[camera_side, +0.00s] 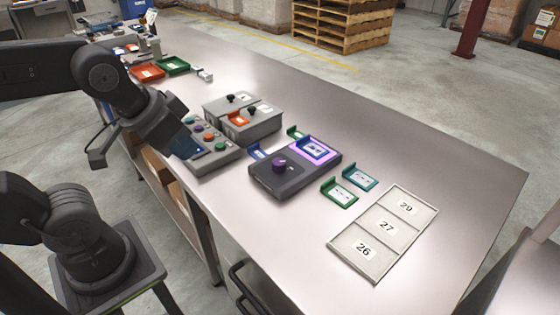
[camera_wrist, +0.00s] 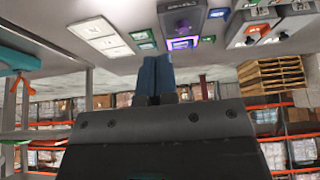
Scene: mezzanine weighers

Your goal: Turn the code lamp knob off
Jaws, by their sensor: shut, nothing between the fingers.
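The code lamp is a dark box (camera_side: 288,185) on the bench with a round purple knob (camera_side: 279,165) on its near left part. Its purple panel (camera_side: 322,143) is lit, and a blue card holder (camera_side: 315,149) lies on that panel. The knob (camera_wrist: 181,26) and the lit panel (camera_wrist: 183,43) also show in the wrist view, where the picture appears upside down. My gripper (camera_wrist: 155,72) has its blue fingers pressed together, with nothing between them. In the side view it is left of the lamp, near the button box, apart from the knob.
A grey box with coloured buttons (camera_side: 207,164) stands left of the lamp. Two grey boxes with black knobs (camera_side: 256,124) stand behind it. Green card holders (camera_side: 338,192) lie to the lamp's right, then a numbered three-part tray (camera_side: 372,260).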

